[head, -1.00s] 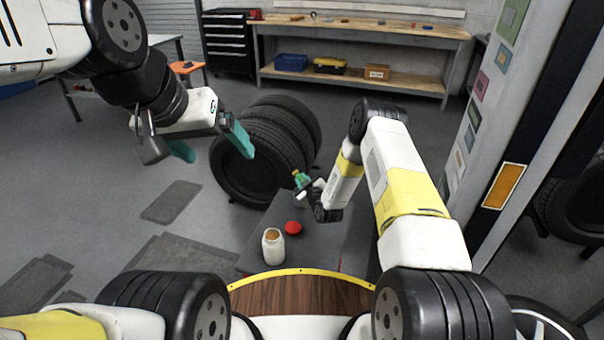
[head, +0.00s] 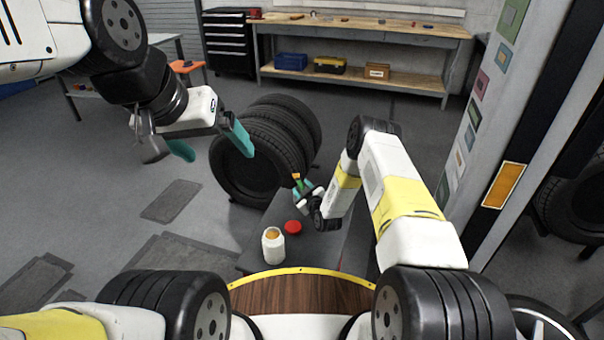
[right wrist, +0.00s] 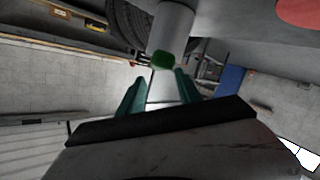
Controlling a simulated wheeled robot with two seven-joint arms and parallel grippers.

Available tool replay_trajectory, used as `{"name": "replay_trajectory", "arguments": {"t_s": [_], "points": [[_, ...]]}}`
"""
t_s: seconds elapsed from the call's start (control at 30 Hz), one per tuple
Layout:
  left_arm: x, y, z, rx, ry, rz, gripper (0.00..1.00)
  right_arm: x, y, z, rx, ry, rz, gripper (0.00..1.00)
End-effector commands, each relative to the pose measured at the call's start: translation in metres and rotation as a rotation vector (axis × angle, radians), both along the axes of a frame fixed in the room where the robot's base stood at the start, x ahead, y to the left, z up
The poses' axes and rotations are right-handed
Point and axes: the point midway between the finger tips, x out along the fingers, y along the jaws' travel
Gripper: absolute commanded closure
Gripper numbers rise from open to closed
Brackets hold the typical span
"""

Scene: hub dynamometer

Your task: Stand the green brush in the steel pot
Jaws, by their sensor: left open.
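The green brush (head: 297,181) is at the fingertips of my right gripper (head: 304,188) in the head view. In the right wrist view, the green end of the brush (right wrist: 162,61) shows at the mouth of the grey steel pot (right wrist: 173,28). The rest of the brush is hidden, apparently inside the pot. The teal fingers of my right gripper (right wrist: 160,78) are spread, with a gap on both sides of the green end. In the head view my right gripper largely hides the pot. My left gripper (head: 208,147) is open and empty, in the air at the left.
A white jar (head: 273,247) and a red round thing (head: 293,227) stand on the small dark grey table (head: 252,257), nearer to me than the pot. Stacked tyres (head: 250,160) stand behind the table. A workbench (head: 360,32) is at the back wall.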

Motion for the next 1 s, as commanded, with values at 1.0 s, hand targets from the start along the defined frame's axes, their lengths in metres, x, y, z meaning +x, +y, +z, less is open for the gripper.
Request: {"name": "replay_trajectory", "arguments": {"t_s": [1.0], "points": [[0.0,0.0,0.0,0.0,0.0,0.0,0.11,-0.101,-0.036,0.036,0.0,0.002,-0.001,0.59]]}}
